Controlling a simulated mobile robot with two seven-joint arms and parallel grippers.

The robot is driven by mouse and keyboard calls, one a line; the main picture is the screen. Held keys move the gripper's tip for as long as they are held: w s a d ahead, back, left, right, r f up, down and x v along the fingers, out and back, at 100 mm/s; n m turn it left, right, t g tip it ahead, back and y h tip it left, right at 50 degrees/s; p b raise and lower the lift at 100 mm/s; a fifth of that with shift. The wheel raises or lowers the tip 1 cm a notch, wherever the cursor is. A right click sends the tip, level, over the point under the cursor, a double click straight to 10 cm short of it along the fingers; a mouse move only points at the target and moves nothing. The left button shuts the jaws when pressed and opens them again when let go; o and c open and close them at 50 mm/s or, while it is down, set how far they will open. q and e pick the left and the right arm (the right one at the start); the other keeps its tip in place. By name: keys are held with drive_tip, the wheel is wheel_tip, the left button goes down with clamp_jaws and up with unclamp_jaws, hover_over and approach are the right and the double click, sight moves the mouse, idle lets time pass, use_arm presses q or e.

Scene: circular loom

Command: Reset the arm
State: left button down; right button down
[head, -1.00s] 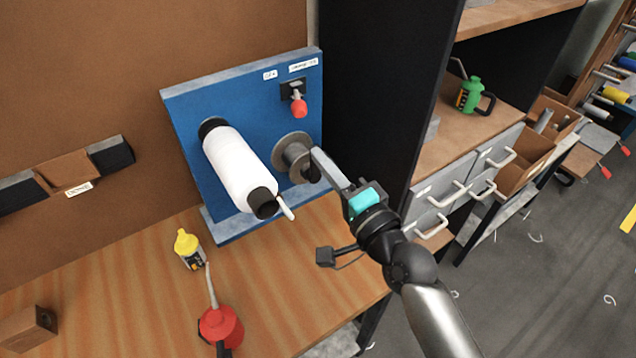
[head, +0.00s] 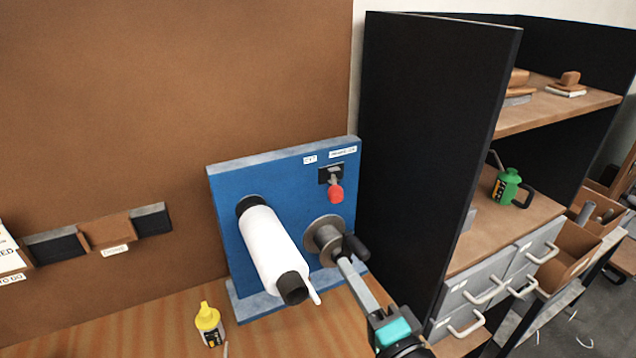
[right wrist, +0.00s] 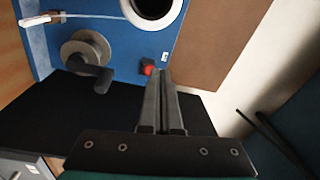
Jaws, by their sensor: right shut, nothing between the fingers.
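My right gripper (head: 350,268) comes in from the lower right in the head view. Its fingers are shut and empty, in front of the blue panel (head: 228,208), near the grey spool hub (head: 324,238) and its black handle (head: 355,247). In the right wrist view the closed fingers (right wrist: 160,88) point up the picture, apart from the hub and handle, with the red-tipped switch (right wrist: 148,68) seen just left of the fingertips. A white roll (head: 270,250) with black ends sticks out of the panel. My left gripper is not in view.
A yellow bottle (head: 208,322) stands on the wooden table (head: 150,335). A black partition (head: 430,150) rises right of the panel. Beyond it are a shelf with a green can (head: 508,186) and grey drawers (head: 500,285). Dark holders (head: 105,232) hang on the brown wall.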

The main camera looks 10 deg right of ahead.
drive_tip(key=s+a+f+n+g, duration=0.1)
drive_tip(key=s+f+n+g, duration=0.5)
drive_tip(key=f+n+g, duration=0.3)
drive_tip(key=s+d+f+n+g+h, duration=0.5)
drive_tip(key=s+d+f, duration=0.3)
drive_tip(key=s, duration=0.3)
wheel_tip(320, 180, down, 31)
drive_tip(key=s+g+b, duration=0.2)
drive_tip(key=s+b, duration=0.1)
drive_tip(key=b, duration=0.7)
drive_tip(key=s+d+f+b, duration=0.1)
drive_tip(key=s+f+b, duration=0.3)
drive_tip(key=s+f, duration=0.3)
drive_tip(key=s+d+f+g+b, duration=0.1)
drive_tip(key=s+f+b, duration=0.3)
drive_tip(key=f, duration=1.2)
drive_tip(key=s, duration=0.4)
drive_tip(key=shift+d+f+n+b, duration=0.25)
drive_tip(key=shift+d+n+b, duration=0.05)
drive_tip(key=shift+d+n, duration=0.1)
drive_tip(key=shift+s, duration=0.1)
